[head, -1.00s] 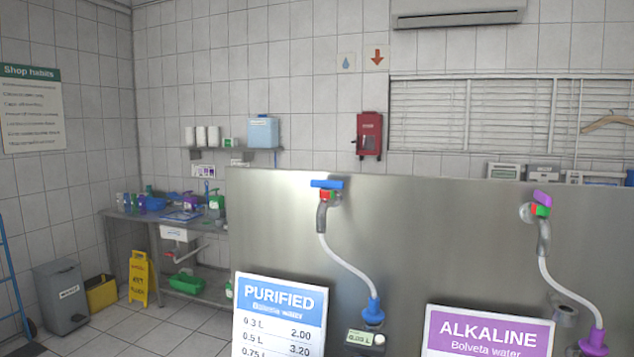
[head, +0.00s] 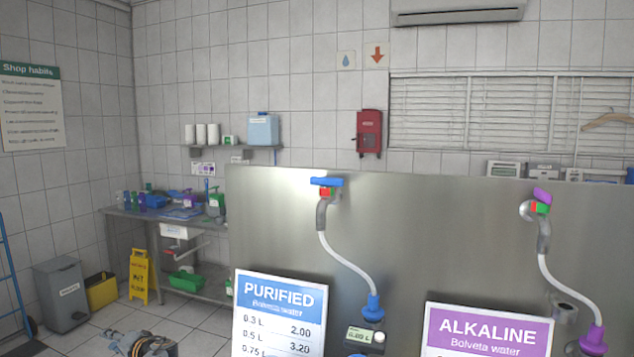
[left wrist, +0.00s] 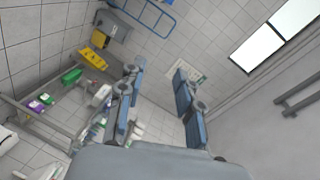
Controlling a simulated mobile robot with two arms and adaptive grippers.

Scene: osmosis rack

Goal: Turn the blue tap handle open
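A grey elbow and a white hose run down from this tap to a blue nozzle (head: 373,308). My left gripper (head: 137,344) shows low at the left in the head view, well apart from the tap. In the left wrist view my left gripper (left wrist: 160,82) has its blue-grey fingers spread, with nothing between them. The handle cannot be made out in the left wrist view. My right gripper is out of view.
A purple-handled tap (head: 542,195) stands on the right of the panel. A PURIFIED sign (head: 279,315) and an ALKALINE sign (head: 488,332) stand in front. A yellow floor sign (head: 139,276), a grey bin (head: 62,295) and a steel sink table (head: 150,215) stand at the left.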

